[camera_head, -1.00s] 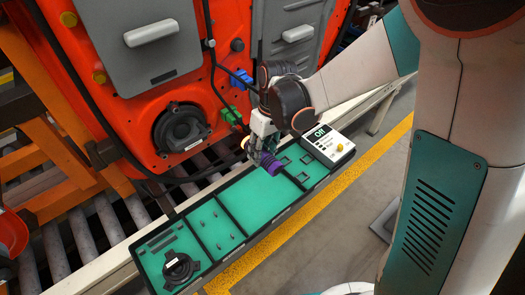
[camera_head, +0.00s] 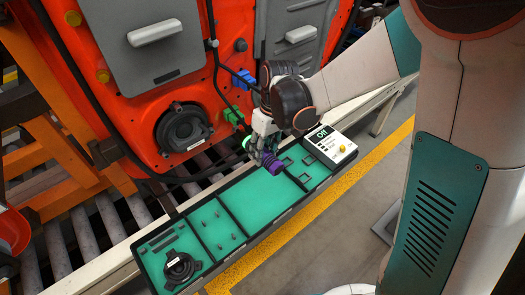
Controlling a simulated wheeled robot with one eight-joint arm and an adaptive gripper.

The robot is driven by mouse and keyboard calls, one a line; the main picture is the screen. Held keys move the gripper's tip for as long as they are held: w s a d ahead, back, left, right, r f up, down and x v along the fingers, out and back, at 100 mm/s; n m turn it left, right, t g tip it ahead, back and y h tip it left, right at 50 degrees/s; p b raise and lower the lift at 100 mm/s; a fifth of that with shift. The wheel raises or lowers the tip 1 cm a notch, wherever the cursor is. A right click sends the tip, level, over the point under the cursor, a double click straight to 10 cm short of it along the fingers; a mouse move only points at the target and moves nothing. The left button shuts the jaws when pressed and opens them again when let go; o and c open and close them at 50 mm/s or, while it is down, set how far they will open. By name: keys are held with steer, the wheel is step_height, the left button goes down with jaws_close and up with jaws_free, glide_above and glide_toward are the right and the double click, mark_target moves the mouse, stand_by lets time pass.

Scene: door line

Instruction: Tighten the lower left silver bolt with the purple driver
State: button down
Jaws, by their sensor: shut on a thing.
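My gripper (camera_head: 262,147) is shut on the purple driver (camera_head: 269,162). It holds the driver tilted above the green parts tray (camera_head: 250,200), close to the orange door panel (camera_head: 130,105). The driver's purple grip points down and right, and its other end points left toward the door, partly hidden by the fingers. A black speaker (camera_head: 183,127) is mounted low on the door, left of the driver and apart from it. The silver bolts on the door are too small to make out.
The tray's left compartments hold a loose black speaker (camera_head: 181,269) and several small pegs. A white box with a display and yellow button (camera_head: 332,145) stands at its right end. Rollers (camera_head: 85,225) run beneath the door. A black hose hangs near the door's lower edge.

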mark_target(280, 164)
steer(key=shift+s+d, duration=0.65)
steer(key=shift+s, duration=0.3)
steer(key=shift+s+d, duration=0.65)
steer(key=shift+s, duration=0.3)
steer(key=shift+s+d, duration=0.65)
steer(key=shift+s, duration=0.3)
